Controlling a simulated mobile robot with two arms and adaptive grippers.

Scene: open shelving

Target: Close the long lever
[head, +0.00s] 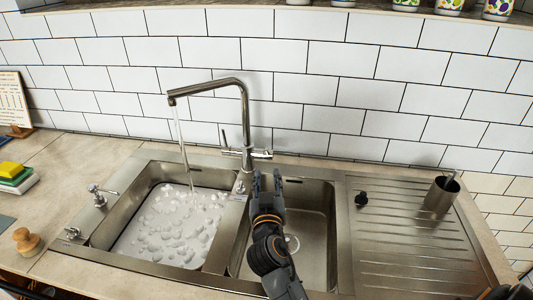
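The chrome tap (245,115) stands behind the sink, its spout reaching left. Water (183,150) runs from it into the left basin. A thin, long lever (224,139) stands nearly upright at the left side of the tap's base. A short handle (262,154) sticks out on the base's right side. My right gripper (267,178) is just in front of and below the tap base, over the divider and right basin. Its two fingers point up and are apart, with nothing seen between them. It appears clear of the long lever. My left gripper is not in view.
The left basin (120,222) holds foamy water. Two small chrome fittings (97,195) are at its left edge. A metal cup (441,194) and a black stopper (361,199) are on the ribbed drainboard (410,240). Sponges (14,173) and a wooden brush (27,241) lie left. A tiled wall is behind.

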